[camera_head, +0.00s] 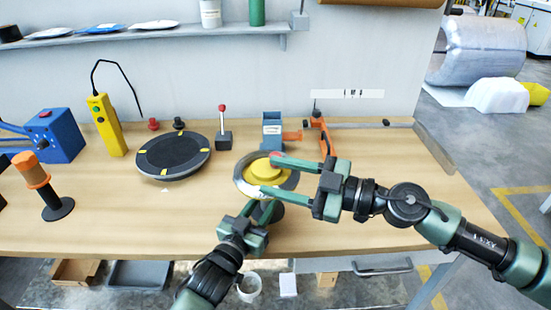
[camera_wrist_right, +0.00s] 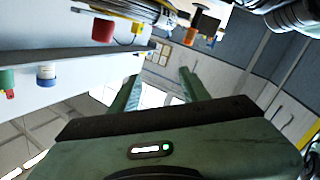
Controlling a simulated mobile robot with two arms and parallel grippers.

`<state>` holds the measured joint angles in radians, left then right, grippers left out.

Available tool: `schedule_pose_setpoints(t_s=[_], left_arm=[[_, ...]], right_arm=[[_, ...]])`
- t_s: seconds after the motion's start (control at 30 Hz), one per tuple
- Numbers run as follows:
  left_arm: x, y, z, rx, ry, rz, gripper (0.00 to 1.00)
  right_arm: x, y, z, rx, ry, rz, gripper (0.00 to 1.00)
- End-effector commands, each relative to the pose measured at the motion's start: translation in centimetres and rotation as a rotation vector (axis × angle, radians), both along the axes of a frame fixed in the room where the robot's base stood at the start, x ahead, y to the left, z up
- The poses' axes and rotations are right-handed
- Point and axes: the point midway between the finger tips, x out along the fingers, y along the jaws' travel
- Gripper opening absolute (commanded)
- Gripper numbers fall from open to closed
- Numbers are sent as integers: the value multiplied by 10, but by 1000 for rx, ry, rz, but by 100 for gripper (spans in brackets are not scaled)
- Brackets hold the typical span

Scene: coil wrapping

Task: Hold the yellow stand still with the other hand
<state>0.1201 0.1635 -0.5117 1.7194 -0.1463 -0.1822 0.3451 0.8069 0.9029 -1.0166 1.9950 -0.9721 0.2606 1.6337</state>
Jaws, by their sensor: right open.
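The yellow stand (camera_head: 263,172) shows as a round yellow top with a pale grey ring around it, near the middle front of the bench. My right gripper (camera_head: 268,174) is open, its two fingers reaching from the right across the stand's top, one on the far side and one on the near side. Contact cannot be told. The right wrist view shows its fingers (camera_wrist_right: 160,78) apart, with no stand visible. My left gripper (camera_head: 257,209) is just below the stand at the front, fingers pointing at its lower part. Its fingertips are partly hidden, and whether it grips anything is unclear.
A black turntable (camera_head: 173,155) with yellow marks is left of the stand. A small red-knobbed lever (camera_head: 223,138) and a blue device (camera_head: 272,130) stand behind, with an orange clamp (camera_head: 325,135) to the right. The bench's right part (camera_head: 385,155) is largely clear.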

Motion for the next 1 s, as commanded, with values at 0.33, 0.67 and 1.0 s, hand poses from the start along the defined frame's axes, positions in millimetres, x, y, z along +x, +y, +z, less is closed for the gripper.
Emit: schedule_pose_setpoints(t_s=[0.33, 0.67, 1.0], left_arm=[[0, -1, 0, 1, 0, -1, 0], [0, -1, 0, 1, 0, -1, 0], [0, -1, 0, 0, 0, -1, 0]], right_arm=[[12, -76, -31, 281, 363, -356, 46], [33, -62, -31, 299, 379, -379, 46], [78, -16, -31, 296, 376, -377, 46]])
